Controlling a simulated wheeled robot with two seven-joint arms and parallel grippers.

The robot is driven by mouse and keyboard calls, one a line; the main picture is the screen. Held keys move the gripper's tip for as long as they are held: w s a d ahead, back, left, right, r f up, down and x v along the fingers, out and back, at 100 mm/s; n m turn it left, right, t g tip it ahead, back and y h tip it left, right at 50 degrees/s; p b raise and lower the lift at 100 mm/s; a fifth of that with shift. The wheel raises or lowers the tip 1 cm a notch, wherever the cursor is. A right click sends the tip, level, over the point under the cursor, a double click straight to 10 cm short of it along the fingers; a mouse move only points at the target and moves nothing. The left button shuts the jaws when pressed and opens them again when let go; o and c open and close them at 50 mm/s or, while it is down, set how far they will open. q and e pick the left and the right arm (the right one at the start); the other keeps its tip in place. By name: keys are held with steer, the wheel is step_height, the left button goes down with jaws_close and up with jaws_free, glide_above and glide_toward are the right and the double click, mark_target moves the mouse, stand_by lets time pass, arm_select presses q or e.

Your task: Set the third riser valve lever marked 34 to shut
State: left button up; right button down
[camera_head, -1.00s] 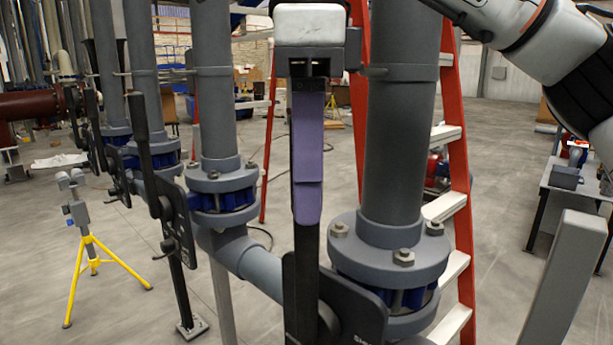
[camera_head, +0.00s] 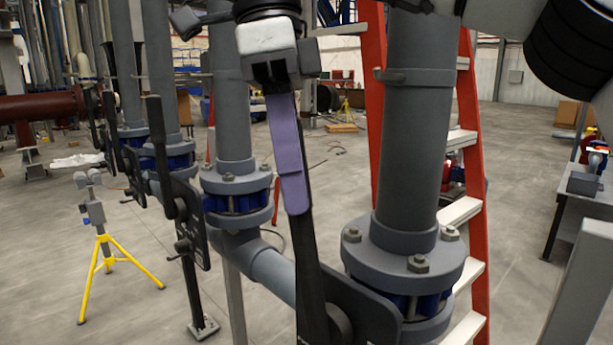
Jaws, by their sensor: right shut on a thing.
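The nearest valve lever (camera_head: 310,265) is a long black bar rising from a dark plate (camera_head: 365,315) beside the nearest grey riser's flange. It stands tilted, its upper end leaning left. My right gripper (camera_head: 290,170) comes from above and is shut on the lever's upper part. A purple strip runs down along the lever from the gripper; I cannot tell whether it is a finger or a grip sleeve. No number 34 is readable, and the plate's lettering is out of view. My left gripper is not in view.
The nearest riser (camera_head: 412,150) stands right of the lever, with a red ladder (camera_head: 478,240) behind it. Another black lever (camera_head: 160,155) and more risers stand left. A yellow tripod stand (camera_head: 103,250) is on the floor, left. A grey post (camera_head: 585,290) rises at lower right.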

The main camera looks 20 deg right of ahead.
steer(key=shift+w+a+f+g, duration=0.2)
steer(key=shift+w+f+g, duration=0.1)
steer(key=c, duration=1.5)
jaws_free()
steer(key=shift+o, duration=0.2)
steer(key=shift+w+r, duration=0.1)
steer(key=shift+r, duration=0.1)
